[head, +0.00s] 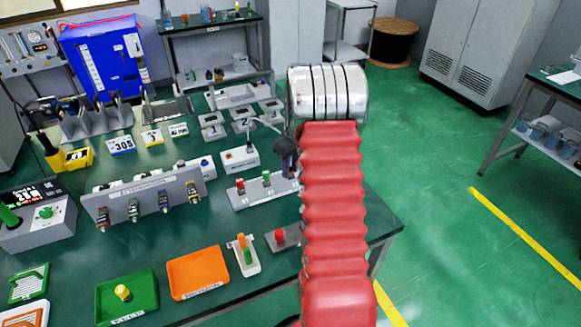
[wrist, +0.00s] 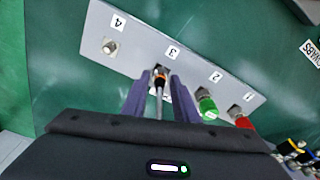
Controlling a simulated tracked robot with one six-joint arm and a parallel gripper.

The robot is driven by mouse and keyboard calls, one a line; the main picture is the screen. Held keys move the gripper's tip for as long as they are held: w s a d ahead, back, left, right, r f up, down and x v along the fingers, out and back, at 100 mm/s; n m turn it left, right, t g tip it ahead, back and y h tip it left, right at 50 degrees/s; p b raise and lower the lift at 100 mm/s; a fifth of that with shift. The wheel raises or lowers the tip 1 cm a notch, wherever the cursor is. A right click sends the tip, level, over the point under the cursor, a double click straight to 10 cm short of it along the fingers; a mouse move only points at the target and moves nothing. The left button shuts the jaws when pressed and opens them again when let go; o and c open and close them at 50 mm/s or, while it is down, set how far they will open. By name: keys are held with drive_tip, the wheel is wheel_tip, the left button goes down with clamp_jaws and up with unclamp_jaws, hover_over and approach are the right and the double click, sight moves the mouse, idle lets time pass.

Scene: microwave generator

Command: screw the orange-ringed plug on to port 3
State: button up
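The grey port panel (wrist: 140,42) fills the middle of the wrist view, its labels 4, 3, 2 and 1 upside down. Port 4 (wrist: 110,46) is a bare metal fitting. The orange-ringed plug (wrist: 160,80) is at port 3, between the purple fingers of my gripper (wrist: 160,76), which look closed on its sides. The plug points at the panel; whether its thread is engaged is hidden. A green plug (wrist: 206,104) is on port 2 and a red plug (wrist: 241,119) on port 1. In the head view my gripper (head: 289,165) is at the right end of the panel (head: 262,194).
A rack with several hanging connectors (head: 150,203) stands left of the panel. A white box (head: 239,159) is behind it. An orange tray (head: 198,272), a green tray (head: 127,298) and a small stand with orange and green parts (head: 243,255) lie in front.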

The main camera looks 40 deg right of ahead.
drive_tip(key=o, duration=0.4)
drive_tip(key=shift+c, duration=0.2)
drive_tip(key=shift+r, duration=0.1)
wheel_tip(320, 180, up, 14)
drive_tip(key=s, duration=0.1)
drive_tip(key=shift+s+f, duration=0.25)
drive_tip(key=shift+s, duration=0.1)
idle(0.9)
